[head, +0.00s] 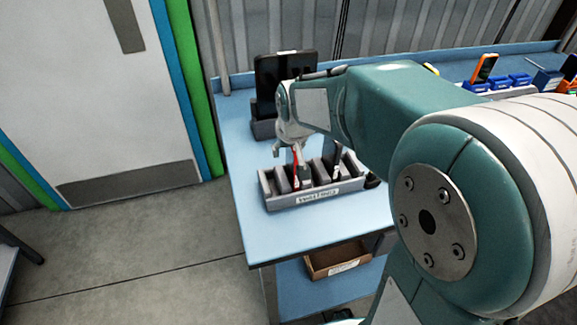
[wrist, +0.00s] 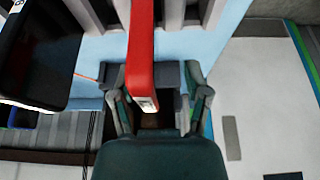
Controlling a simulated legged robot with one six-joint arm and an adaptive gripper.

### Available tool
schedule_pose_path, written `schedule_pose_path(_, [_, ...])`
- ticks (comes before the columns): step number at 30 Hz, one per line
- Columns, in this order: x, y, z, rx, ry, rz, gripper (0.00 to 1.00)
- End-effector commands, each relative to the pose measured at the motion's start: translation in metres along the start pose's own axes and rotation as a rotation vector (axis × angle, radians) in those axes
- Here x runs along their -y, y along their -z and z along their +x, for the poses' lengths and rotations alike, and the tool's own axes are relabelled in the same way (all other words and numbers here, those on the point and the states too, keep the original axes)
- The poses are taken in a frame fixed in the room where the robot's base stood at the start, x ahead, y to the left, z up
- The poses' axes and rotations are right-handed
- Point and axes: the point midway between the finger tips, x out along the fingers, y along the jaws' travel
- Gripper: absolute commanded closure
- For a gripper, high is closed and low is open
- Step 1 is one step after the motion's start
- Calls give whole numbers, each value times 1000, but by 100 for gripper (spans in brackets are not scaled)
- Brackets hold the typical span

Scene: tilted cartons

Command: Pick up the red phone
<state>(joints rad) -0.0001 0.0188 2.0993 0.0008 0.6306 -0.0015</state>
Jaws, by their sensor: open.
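The red phone (head: 296,168) stands upright, edge-on, in a slot of the grey slotted holder (head: 318,198) on the blue table. In the wrist view the red phone (wrist: 141,55) runs down from the top edge into the space between my two fingers. My gripper (head: 288,150) is over the holder at the top of the phone. In the wrist view my gripper (wrist: 158,105) is open, with a finger on either side of the phone and a visible gap at the right. I cannot tell whether the left finger touches it.
A black tablet (head: 285,75) stands behind the holder; it also shows in the wrist view (wrist: 40,50). A dark phone (head: 337,160) stands in another slot. An orange device (head: 484,68) and blue bins (head: 498,83) are at the back right. A cardboard box (head: 338,260) is below.

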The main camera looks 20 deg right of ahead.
Motion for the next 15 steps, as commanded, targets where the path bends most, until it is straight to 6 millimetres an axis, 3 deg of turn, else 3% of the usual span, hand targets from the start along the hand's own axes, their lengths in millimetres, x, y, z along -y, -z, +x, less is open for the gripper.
schedule_pose_path(3, [-3, 0, 0, 0, 2, 2, 39])
schedule_pose_path(5, [-3, 0, 0, 0, 2, 3, 61])
schedule_pose_path(7, [-2, 0, -1, 0, 1, 2, 92])
schedule_pose_path(8, [-2, 0, -1, 0, 1, 2, 100])
schedule_pose_path(15, [0, 0, 0, 0, -1, 1, 100])
